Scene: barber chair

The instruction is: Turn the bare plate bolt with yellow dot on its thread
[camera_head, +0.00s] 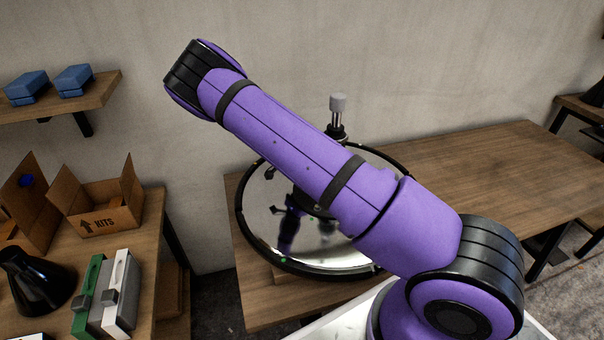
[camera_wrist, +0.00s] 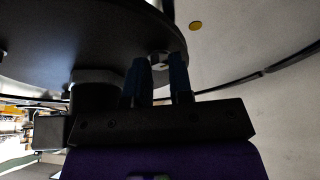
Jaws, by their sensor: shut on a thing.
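A round mirror-like plate (camera_head: 262,222) with a black rim lies on the wooden table in the head view. My purple arm crosses in front of it and hides its middle, and my gripper is not clearly seen there. In the wrist view my gripper (camera_wrist: 160,64) has its two dark blue fingers closed on a small metallic bolt (camera_wrist: 158,57) at the edge of a large dark round part (camera_wrist: 70,40). The bolt's thread is hidden.
A post with a grey cap (camera_head: 338,104) rises behind the plate. A green dot (camera_head: 283,260) shows near the plate's front rim. The table (camera_head: 500,175) is clear to the right. At left are an open carton (camera_head: 100,200), a black cone-shaped vessel (camera_head: 35,280) and a shelf (camera_head: 65,105).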

